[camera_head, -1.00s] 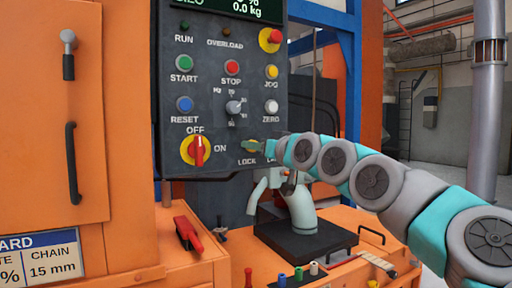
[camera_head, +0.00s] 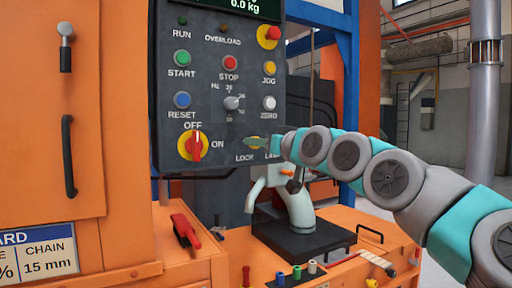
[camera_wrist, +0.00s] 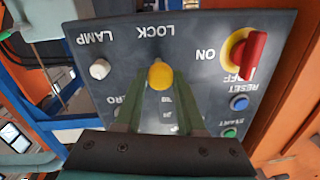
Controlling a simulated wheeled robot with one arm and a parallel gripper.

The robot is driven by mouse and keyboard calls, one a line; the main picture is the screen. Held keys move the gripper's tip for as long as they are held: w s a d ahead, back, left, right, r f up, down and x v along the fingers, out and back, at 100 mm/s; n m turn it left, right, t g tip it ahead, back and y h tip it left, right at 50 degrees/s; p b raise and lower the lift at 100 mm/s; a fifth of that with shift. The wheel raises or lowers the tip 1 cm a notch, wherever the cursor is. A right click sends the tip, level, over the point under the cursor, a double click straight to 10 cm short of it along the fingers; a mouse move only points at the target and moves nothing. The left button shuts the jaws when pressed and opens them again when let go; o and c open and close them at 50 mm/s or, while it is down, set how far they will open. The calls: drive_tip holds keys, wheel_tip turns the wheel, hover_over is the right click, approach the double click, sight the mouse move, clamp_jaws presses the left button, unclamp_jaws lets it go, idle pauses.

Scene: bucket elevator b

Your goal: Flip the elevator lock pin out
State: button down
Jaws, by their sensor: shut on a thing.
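The lock pin shows as a round yellow knob (camera_wrist: 160,75) beside the LOCK label in the wrist view. It stands on the dark control panel (camera_wrist: 215,35). My gripper (camera_wrist: 161,88) has its two green fingers on either side of the knob and is shut on it. In the head view my gripper (camera_head: 262,143) reaches the panel's lower right, just above the LOCK label. There the fingers and wrist mostly hide the knob.
The red OFF/ON switch (camera_head: 194,146) is left of my gripper. The white ZERO button (camera_head: 269,103) is above it. A pale curved spout (camera_head: 300,208) stands on a dark base close below my arm. A blue frame post (camera_head: 353,75) rises behind.

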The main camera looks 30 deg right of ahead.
drive_tip(key=shift+a+f, duration=0.1)
drive_tip(key=c, duration=0.5)
unclamp_jaws()
drive_tip(key=shift+s, duration=0.1)
drive_tip(key=s, duration=0.8)
drive_tip(key=shift+d+b, duration=0.45)
drive_tip(key=shift+w, duration=0.1)
